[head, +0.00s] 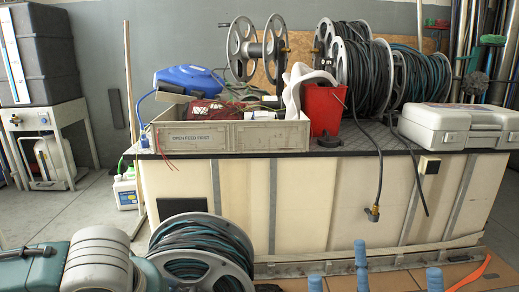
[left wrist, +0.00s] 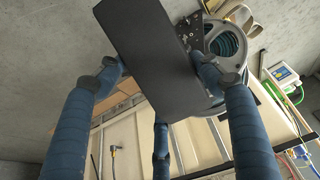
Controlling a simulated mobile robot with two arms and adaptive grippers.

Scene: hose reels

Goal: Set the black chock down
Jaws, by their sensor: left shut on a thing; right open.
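The black chock (left wrist: 146,52), a dark flat-faced block, fills the upper middle of the left wrist view. My left gripper (left wrist: 160,76) is shut on it, with blue fingers at its left and right sides and another blue finger below. The chock appears held clear in the air; its far side is hidden. In the head view I cannot make out my left gripper or the held chock. My right gripper (head: 374,271) shows as blue fingers spread apart at the bottom, open and empty, in front of the bench.
A bench (head: 330,200) with a dark top carries an open crate (head: 270,137), a red bucket (head: 324,108), hose reels (head: 365,65) and a grey case (head: 462,127). A small dark object (head: 329,141) lies at its front edge. A hose reel (head: 200,255) stands in front on the floor.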

